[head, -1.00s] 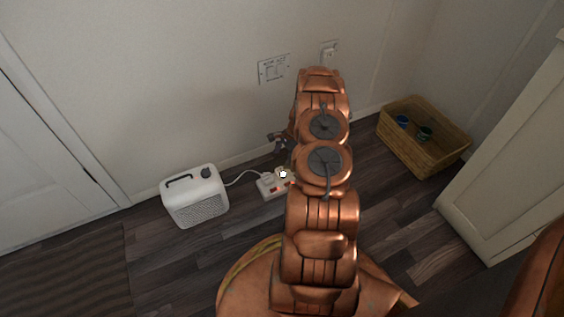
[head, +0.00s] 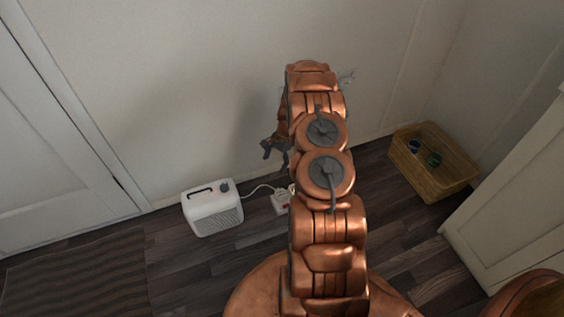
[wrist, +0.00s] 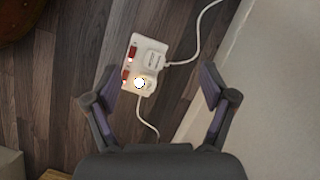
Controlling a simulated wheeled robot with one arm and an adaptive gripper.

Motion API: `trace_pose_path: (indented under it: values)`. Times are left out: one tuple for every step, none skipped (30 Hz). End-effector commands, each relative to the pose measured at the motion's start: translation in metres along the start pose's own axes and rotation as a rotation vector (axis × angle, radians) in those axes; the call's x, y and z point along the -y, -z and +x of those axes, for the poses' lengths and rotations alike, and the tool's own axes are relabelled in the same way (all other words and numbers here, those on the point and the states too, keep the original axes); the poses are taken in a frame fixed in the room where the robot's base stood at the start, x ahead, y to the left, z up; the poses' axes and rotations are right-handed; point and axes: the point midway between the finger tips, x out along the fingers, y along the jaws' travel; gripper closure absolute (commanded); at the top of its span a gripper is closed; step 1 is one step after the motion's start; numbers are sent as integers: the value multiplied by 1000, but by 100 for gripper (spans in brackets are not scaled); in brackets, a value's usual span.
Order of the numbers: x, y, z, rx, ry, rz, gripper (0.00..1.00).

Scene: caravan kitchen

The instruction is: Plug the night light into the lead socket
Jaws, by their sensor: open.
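The lead socket (wrist: 135,62) is a white block with red switches, lying on the dark wood floor; it also shows in the head view (head: 280,203), partly hidden by my arm. The night light (wrist: 140,83) is a small round thing, glowing white, at one end of the block beside a red switch. It appears seated on the block; its pins are hidden. In the head view only a little of its glow shows beside my arm. My gripper (wrist: 159,72) is open and empty, its fingers spread on either side of the block and apart from it. It also shows in the head view (head: 272,148), above the floor.
A white plug (wrist: 155,60) with a cable sits in the block's other end. A white heater (head: 212,208) stands left of the block by the wall. A wicker basket (head: 432,165) is at the right. A striped mat (head: 75,275) lies at lower left.

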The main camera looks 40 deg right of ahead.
Motion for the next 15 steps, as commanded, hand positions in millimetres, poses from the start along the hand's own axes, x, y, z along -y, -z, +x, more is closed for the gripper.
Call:
trace_pose_path:
  values:
    - [3, -9, -9, -1, -7, -20, 17]
    - [4, -13, -12, -1, -11, -32, 17]
    - [5, -18, -16, -2, -17, -49, 17]
    - [7, -22, -18, -2, -21, -62, 17]
    - [8, -26, -21, -2, -26, -74, 17]
    - [9, -31, -25, -3, -32, -89, 17]
    - [10, -35, -28, -3, -36, -101, 17]
    - [11, -39, -30, -4, -41, -114, 17]
    - [12, -44, -33, -4, -47, -130, 17]
    - [13, -47, -35, -4, -51, -141, 17]
    - [14, -50, -38, -4, -55, -151, 17]
    - [15, -54, -40, -4, -60, -164, 17]
    - [16, -57, -42, -4, -63, -173, 17]
    - [16, -60, -43, -4, -66, -182, 17]
    - [17, -63, -45, -4, -70, -193, 17]
